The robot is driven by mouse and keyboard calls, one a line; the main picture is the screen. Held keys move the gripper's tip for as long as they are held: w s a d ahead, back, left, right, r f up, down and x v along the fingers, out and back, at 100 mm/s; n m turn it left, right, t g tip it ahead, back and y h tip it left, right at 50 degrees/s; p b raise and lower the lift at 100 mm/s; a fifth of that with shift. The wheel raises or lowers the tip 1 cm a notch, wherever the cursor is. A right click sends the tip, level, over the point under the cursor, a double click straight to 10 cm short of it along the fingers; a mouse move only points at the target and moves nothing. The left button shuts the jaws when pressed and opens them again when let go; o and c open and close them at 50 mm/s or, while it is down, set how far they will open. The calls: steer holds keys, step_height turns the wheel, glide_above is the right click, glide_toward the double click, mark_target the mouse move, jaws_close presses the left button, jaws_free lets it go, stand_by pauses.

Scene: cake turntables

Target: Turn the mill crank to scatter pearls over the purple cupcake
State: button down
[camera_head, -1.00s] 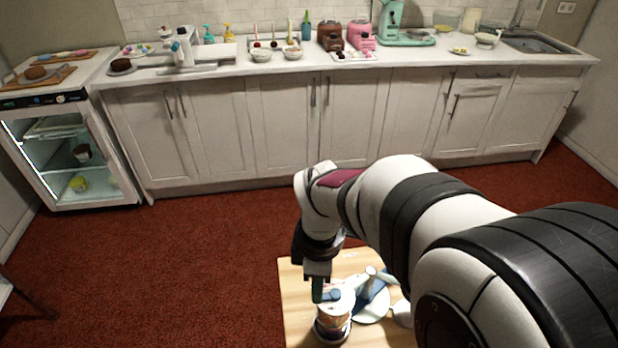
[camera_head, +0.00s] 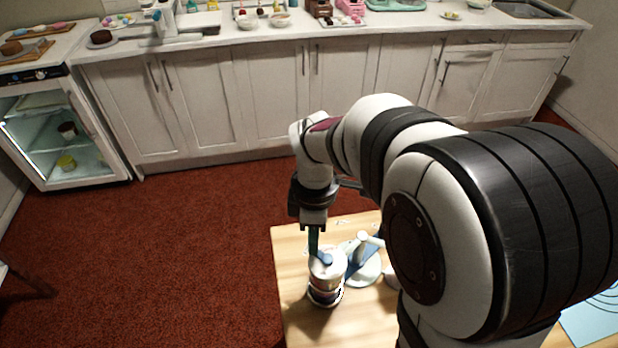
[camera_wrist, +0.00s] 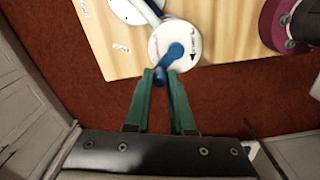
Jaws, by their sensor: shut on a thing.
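The mill (camera_head: 331,271) is an upright cylinder with a white top and a banded lower part, standing near the left edge of the wooden table. Its blue crank (camera_head: 324,258) lies across the top; the wrist view shows the crank arm (camera_wrist: 174,53) on the white lid (camera_wrist: 187,37), with an arrow mark beside it. My gripper (camera_wrist: 161,77), with green fingers, is shut on the crank's blue handle at the lid's edge. In the head view my gripper (camera_head: 313,241) points down at the mill's back left. I cannot make out the purple cupcake.
A pale round stand (camera_head: 365,273) with a blue strip and a white upright part is just right of the mill. The wooden table (camera_head: 300,325) has bare room in front. A light-blue mat (camera_head: 597,318) lies far right. Counters and an open-fronted fridge (camera_head: 62,140) are farther back.

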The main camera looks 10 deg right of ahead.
steer(key=shift+w+d, duration=0.3)
steer(key=shift+d, duration=0.4)
steer(key=shift+d, duration=0.55)
